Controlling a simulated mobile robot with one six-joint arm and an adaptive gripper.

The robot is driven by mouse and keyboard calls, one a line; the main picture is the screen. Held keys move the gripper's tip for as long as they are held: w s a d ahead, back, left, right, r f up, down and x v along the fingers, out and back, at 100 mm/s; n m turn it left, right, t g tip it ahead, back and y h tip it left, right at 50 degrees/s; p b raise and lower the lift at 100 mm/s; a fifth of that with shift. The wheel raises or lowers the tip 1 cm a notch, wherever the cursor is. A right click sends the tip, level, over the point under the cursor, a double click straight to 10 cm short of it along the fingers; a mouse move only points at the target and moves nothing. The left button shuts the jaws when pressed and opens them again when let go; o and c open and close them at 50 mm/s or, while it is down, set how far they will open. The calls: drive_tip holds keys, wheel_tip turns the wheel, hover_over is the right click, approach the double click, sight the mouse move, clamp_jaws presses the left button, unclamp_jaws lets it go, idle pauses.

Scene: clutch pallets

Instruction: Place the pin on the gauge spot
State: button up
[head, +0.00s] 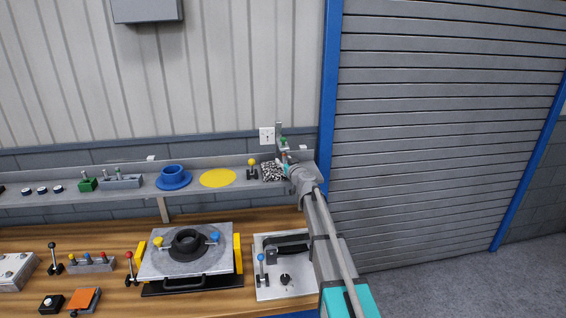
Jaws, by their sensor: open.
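A flat round yellow spot (218,178) lies on the grey shelf and is clear; it may be the gauge spot. My gripper (285,159) is at the right end of the shelf, to the right of the yellow spot, and is open. It is small in the head view, and my arm hides part of what is around it. A small brownish piece shows at the fingertips; I cannot tell whether it is the pin. A grey upright bracket with a green part (282,139) stands just behind the gripper.
Below, the wooden bench (110,290) holds a clutch fixture (158,263) and a metal plate with a blue-knobbed lever (270,291).

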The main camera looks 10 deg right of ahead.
drive_tip(key=shift+r, duration=0.15)
drive_tip(key=v, duration=1.2)
idle(0.8)
drive_tip(key=s+a+f+n+g+y, duration=0.1)
drive_tip(key=s+a+f+g, duration=0.45)
drive_tip(key=s, duration=0.25)
drive_tip(key=s+a+f+n+g+y, duration=0.1)
drive_tip(key=s+a+f+g, duration=0.4)
drive_tip(key=s+f, duration=0.3)
drive_tip(key=s+d+f+m+g+h, duration=0.2)
drive_tip(key=s+d+g+h, duration=0.1)
drive_tip(key=s, duration=0.6)
drive_tip(key=s+d+f+m+g+h, duration=0.3)
drive_tip(key=s+d+g, duration=0.1)
drive_tip(key=s, duration=0.5)
drive_tip(key=shift+h, duration=0.3)
